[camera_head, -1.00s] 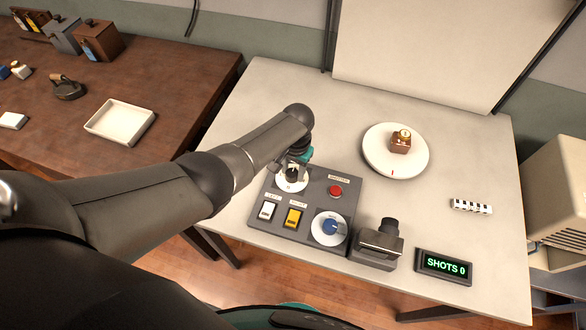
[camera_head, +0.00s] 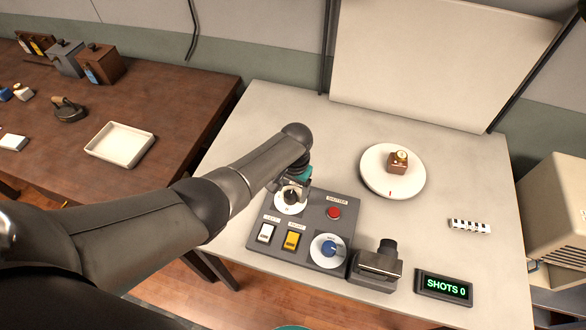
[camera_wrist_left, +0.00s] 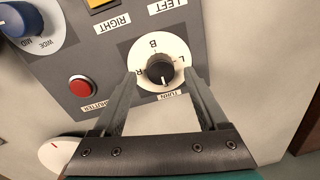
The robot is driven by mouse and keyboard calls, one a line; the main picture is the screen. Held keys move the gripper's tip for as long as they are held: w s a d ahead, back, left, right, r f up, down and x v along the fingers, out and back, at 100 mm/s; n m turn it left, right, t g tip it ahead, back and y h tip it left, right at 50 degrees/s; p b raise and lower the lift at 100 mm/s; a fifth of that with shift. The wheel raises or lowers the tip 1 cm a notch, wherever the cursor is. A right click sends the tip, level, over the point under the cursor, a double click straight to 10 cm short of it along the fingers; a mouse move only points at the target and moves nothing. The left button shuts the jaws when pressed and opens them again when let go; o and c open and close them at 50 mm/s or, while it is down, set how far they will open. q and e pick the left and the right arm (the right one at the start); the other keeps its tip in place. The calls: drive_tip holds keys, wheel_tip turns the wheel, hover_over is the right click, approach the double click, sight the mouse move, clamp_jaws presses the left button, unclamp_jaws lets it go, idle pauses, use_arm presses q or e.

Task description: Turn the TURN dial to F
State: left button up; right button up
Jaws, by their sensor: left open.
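The TURN dial (camera_head: 288,207) is a black knob on a round white plate, at the back left of the grey control panel (camera_head: 262,252). In the left wrist view the dial (camera_wrist_left: 160,70) appears upside down, with B, L and R readable around it. An F is not visible. A small pale mark shows on the knob's side towards the TURN label (camera_wrist_left: 170,95). My left gripper (camera_head: 291,192) is over the dial. In the left wrist view its open fingers (camera_wrist_left: 160,76) stand on either side of the knob, with gaps visible. My right gripper is out of view.
The panel also holds a red shutter button (camera_head: 333,213), a white switch (camera_head: 265,233), a yellow switch (camera_head: 291,240) and a blue knob (camera_head: 329,248). A camera (camera_head: 377,265) and SHOTS 0 display (camera_head: 444,287) stand right. A round white turntable (camera_head: 378,184) carries a small brown object.

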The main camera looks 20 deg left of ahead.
sight(294, 195)
use_arm(q)
wheel_tip(294, 195, up, 14)
drive_tip(key=p, duration=0.3)
drive_tip(key=shift+d, duration=0.3)
drive_tip(key=shift+s+f, duration=0.15)
